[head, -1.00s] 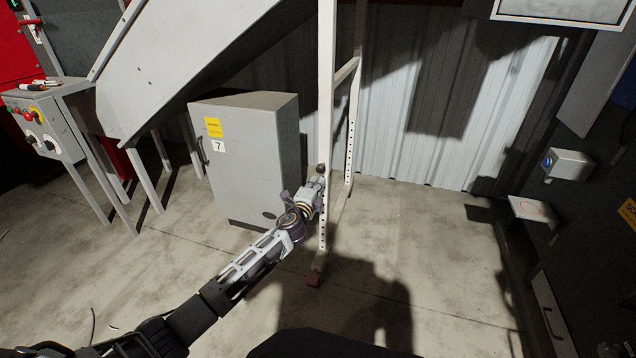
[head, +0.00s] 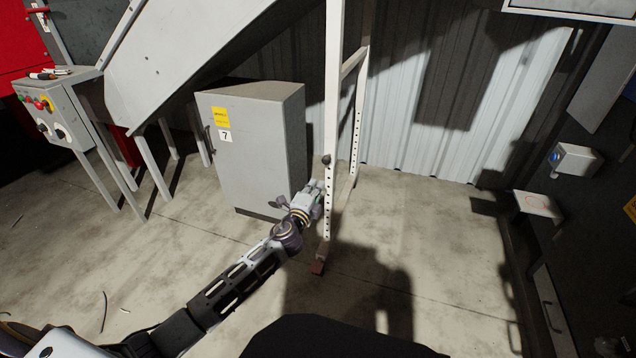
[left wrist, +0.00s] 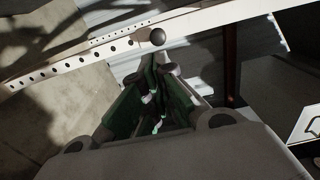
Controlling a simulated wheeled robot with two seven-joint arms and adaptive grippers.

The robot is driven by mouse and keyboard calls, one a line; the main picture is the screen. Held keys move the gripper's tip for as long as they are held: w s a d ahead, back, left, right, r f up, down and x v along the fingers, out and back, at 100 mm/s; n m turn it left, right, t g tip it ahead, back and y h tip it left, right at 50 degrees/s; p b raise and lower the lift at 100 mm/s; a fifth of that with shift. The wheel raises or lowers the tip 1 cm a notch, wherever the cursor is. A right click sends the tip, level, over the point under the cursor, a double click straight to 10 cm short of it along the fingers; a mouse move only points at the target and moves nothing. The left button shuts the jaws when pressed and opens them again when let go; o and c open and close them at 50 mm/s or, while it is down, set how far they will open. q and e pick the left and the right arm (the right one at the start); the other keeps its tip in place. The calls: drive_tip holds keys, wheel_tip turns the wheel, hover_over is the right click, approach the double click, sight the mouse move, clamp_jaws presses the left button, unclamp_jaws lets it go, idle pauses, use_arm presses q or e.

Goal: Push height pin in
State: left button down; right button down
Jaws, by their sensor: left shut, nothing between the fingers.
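The height pin shows as a dark round knob (head: 326,160) on the white upright post (head: 333,100), which has a row of adjustment holes. In the left wrist view the knob (left wrist: 157,37) stands out at the post's edge, just beyond my fingertips. My left gripper (head: 318,186) is shut and empty, a little below the knob and close beside the post. In the left wrist view its fingers (left wrist: 155,62) point toward the knob; I cannot tell whether they touch it. The pin's shaft is hidden. My right gripper is not in view.
A grey cabinet (head: 250,150) marked 7 stands left of the post, beneath a sloping grey chute (head: 185,60). A control box (head: 50,108) with buttons is at far left. A small shelf (head: 538,206) is at right. Floor right of the post is clear.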

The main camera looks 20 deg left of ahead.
use_arm(q)
drive_tip(key=shift+s, duration=0.9)
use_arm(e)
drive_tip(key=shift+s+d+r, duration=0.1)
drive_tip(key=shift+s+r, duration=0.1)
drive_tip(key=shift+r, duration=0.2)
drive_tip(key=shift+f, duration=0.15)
